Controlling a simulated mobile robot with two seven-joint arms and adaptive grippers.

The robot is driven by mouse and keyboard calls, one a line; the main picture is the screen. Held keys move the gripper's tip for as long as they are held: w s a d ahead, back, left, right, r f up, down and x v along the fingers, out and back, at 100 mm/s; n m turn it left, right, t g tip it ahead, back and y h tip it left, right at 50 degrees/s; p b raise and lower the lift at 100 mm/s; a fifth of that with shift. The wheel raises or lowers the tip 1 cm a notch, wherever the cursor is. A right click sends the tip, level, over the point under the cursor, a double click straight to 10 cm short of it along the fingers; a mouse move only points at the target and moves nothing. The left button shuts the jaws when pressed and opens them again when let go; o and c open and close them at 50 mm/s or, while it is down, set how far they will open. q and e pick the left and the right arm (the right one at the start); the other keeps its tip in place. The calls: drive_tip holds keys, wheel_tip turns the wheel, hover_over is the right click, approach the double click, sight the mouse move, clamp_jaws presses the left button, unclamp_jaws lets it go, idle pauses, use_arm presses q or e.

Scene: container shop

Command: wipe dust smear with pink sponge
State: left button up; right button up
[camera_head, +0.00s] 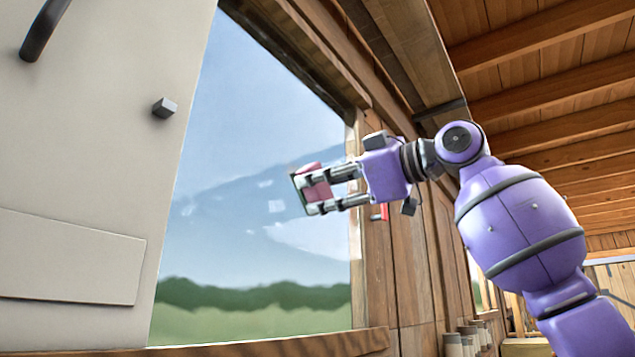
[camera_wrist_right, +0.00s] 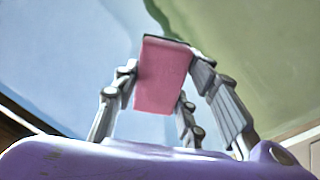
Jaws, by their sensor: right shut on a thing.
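The pink sponge (camera_head: 317,184) is a small block held between the fingers of my right gripper (camera_head: 320,190). The gripper is shut on it and reaches left in front of the window (camera_head: 230,240). The sponge also shows in the right wrist view (camera_wrist_right: 163,75), between the fingers, its far end close to or against the pane; I cannot tell whether it touches. A pale whitish dust smear (camera_head: 310,236) shows below and right of the sponge, with small pale flecks (camera_head: 276,206) to its left. My left gripper is not in view.
A pale grey panel (camera_head: 85,150) with a dark handle (camera_head: 44,28) and a small knob stands left of the window. A wooden sill (camera_head: 270,345) runs below it, and a wooden post (camera_head: 378,270) stands to its right. A small red thing (camera_head: 382,212) shows beneath my right gripper.

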sight(284, 178)
drive_tip(key=shift+w+d, duration=1.4)
drive_tip(key=shift+w, duration=0.65)
drive_tip(key=shift+s+a, duration=0.85)
drive_tip(key=shift+s, duration=0.35)
drive_tip(key=shift+s+a, duration=0.85)
drive_tip(key=shift+s, duration=0.35)
drive_tip(key=shift+s+a, duration=0.85)
drive_tip(key=shift+s, duration=0.35)
drive_tip(key=shift+s+a+r, duration=0.1)
drive_tip(key=shift+s+a, duration=0.6)
drive_tip(key=shift+s, duration=0.25)
drive_tip(key=shift+r, duration=0.15)
drive_tip(key=shift+w+d, duration=3.25)
drive_tip(key=shift+w, duration=1.3)
drive_tip(key=shift+s+a, duration=1.1)
drive_tip(key=shift+s, duration=0.4)
drive_tip(key=shift+s+a, duration=1.05)
drive_tip(key=shift+s, duration=0.5)
drive_tip(key=shift+s+a, duration=1.1)
drive_tip(key=shift+s, duration=0.4)
drive_tip(key=shift+d, duration=0.1)
drive_tip(key=shift+v, duration=2.95)
